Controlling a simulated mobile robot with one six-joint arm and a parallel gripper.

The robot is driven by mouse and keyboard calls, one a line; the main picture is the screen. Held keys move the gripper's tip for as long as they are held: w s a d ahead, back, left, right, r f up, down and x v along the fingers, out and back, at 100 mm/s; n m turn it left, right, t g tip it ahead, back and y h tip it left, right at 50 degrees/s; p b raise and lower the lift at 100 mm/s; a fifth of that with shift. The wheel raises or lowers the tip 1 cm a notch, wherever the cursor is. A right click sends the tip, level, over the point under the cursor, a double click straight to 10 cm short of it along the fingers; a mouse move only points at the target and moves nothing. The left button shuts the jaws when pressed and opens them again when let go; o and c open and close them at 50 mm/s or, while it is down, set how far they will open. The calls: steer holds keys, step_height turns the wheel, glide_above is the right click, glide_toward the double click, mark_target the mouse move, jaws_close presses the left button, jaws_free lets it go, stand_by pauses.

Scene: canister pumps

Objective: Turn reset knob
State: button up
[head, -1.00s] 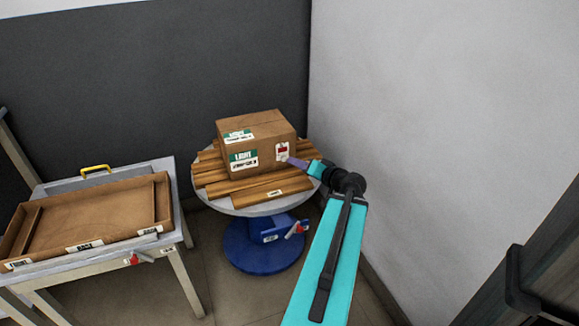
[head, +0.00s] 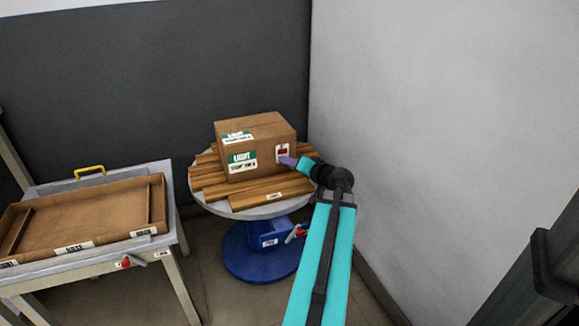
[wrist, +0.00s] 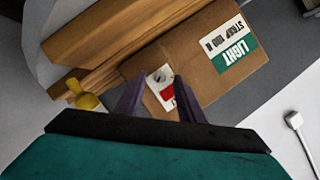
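No part is readable as the reset knob. A cardboard box (head: 255,147) with green LIGHT labels sits on wooden slats on a round table. A white tag with a red patch (head: 282,152) is on its front; the wrist view shows the tag (wrist: 167,93) with a small grey spot. A red-tipped lever (head: 295,233) is on the table's blue pedestal, and a red part (head: 127,262) is on the left table's front edge. My gripper (head: 287,162) is in front of the tag. Its purple fingers (wrist: 158,104) are apart, with nothing visibly held; contact with the box is unclear.
The round table (head: 210,204) carries several wooden slats (head: 268,193). On the left, a table (head: 165,165) holds a brown tray (head: 95,240), with a yellow handle (head: 89,170) behind it. A white wall (head: 430,130) rises close to the right. A yellow part (wrist: 84,96) shows in the wrist view.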

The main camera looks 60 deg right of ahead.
steer(key=shift+w+f, duration=0.1)
steer(key=shift+w, duration=0.15)
steer(key=shift+c, duration=0.4)
jaws_close()
steer(key=shift+d+f+m, duration=0.1)
steer(key=shift+d+m, duration=0.05)
steer(key=shift+m, duration=0.25)
steer(key=shift+m+t+b, duration=0.3)
steer(key=shift+m+b, duration=0.1)
steer(key=shift+b, duration=0.05)
steer(key=shift+s+d+f+m+t+y+b, duration=0.1)
steer(key=shift+m+t+y+b, duration=0.25)
steer(key=shift+m, duration=0.4)
steer(key=shift+s+f+m+t+y, duration=0.15)
steer(key=shift+m+t, duration=0.3)
steer(key=shift+m, duration=0.3)
steer(key=shift+w+r, duration=0.1)
